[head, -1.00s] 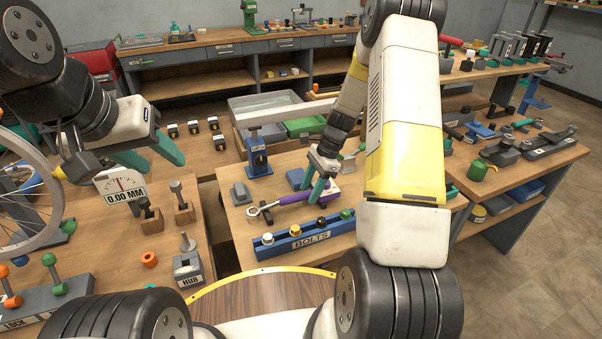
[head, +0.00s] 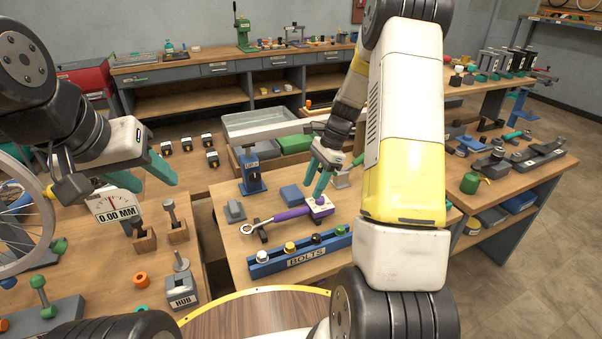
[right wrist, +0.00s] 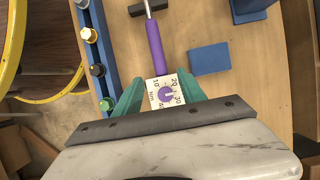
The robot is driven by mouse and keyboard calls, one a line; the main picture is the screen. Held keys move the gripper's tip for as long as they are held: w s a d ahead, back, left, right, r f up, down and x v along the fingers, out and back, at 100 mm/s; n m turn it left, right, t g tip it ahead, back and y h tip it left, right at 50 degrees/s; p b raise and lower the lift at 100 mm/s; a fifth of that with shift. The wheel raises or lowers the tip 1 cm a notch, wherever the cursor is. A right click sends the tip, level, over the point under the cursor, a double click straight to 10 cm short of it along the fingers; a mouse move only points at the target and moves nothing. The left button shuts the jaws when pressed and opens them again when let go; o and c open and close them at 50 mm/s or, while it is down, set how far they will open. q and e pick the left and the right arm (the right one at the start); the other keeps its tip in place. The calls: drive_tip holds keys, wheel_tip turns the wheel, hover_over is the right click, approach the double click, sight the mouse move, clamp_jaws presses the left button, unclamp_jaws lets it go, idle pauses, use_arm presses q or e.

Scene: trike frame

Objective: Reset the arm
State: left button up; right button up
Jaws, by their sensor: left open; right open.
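My right gripper (head: 322,172) is open above the middle table, its teal fingers pointing down near the dial end of a purple torque wrench (head: 291,213). The wrench lies on the table, its ring head to the left. In the right wrist view, the wrench's white dial block (right wrist: 166,91) shows between the spread fingers (right wrist: 160,93), with the purple handle running away from them. My left gripper (head: 157,175) is open and empty above the left table, close to the 0.00 MM gauge (head: 115,207).
A blue BOLTS rack (head: 300,256) stands along the middle table's front edge. A blue block (head: 293,195) and a blue upright fixture (head: 251,173) are behind the wrench. Grey and green bins (head: 262,124) stand further back. A wheel (head: 22,225) is at the left edge.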

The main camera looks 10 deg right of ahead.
drive_tip(key=s+a+r+n+t+h, duration=0.15)
drive_tip(key=s+r+n, duration=0.3)
drive_tip(key=r, duration=0.45)
drive_tip(key=s+a+r+n+t, duration=0.25)
drive_tip(key=s+r, duration=0.25)
drive_tip(key=r, duration=0.4)
drive_tip(key=s+r+n+t, duration=0.1)
drive_tip(key=s+r+n, duration=0.2)
drive_tip(key=s, duration=0.4)
drive_tip(key=s+a+r+n+t, duration=0.1)
drive_tip(key=s+r+n, duration=0.2)
drive_tip(key=s+n, duration=0.3)
drive_tip(key=shift+s+a+t+h, duration=0.2)
drive_tip(key=shift+s+t+h, duration=0.15)
drive_tip(key=shift+s+t, duration=0.05)
drive_tip(key=shift+r, duration=0.1)
